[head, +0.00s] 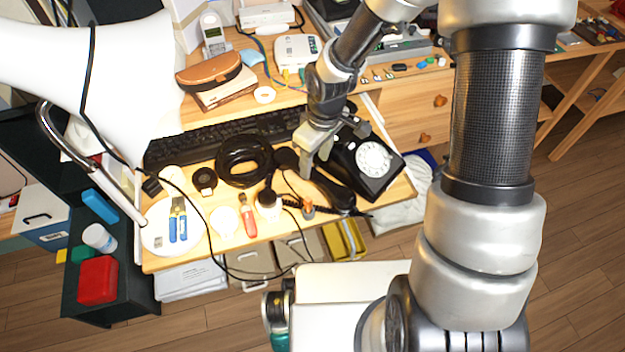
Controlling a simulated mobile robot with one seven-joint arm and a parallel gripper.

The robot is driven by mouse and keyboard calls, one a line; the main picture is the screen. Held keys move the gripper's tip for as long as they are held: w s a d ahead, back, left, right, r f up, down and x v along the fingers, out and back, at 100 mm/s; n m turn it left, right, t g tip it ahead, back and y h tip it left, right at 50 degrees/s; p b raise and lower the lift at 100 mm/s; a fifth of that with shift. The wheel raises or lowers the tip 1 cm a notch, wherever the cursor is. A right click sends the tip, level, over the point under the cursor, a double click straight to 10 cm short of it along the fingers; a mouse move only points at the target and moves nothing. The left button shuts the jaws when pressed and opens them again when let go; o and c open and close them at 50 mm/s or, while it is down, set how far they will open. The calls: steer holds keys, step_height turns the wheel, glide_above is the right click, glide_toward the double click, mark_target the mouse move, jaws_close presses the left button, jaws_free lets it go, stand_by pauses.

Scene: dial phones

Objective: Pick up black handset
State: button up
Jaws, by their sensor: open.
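The black dial phone (382,180) with a white dial sits at the right front of the wooden desk. The black handset (334,193) lies off its cradle on the desk, left of the phone body, running from upper left to lower right. My gripper (315,166) is open and points down over the handset's upper part, covering some of it. I cannot tell how high the fingertips are above the handset or whether they touch it.
A black ring-shaped object (243,184), a keyboard (200,145), a red-handled tool (249,221) and a white round plate (160,240) crowd the desk to the left. Cables run around the handset. A large white lamp (110,75) overhangs the left side.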

mark_target(313, 172)
steer(key=f, duration=0.2)
steer(key=f+b, duration=0.1)
steer(key=f, duration=0.1)
steer(key=f+b, duration=0.1)
steer(key=shift+w+a+f, duration=0.2)
steer(key=shift+a+f, duration=0.15)
steer(key=shift+f, duration=0.05)
steer(key=shift+r, duration=0.1)
jaws_close()
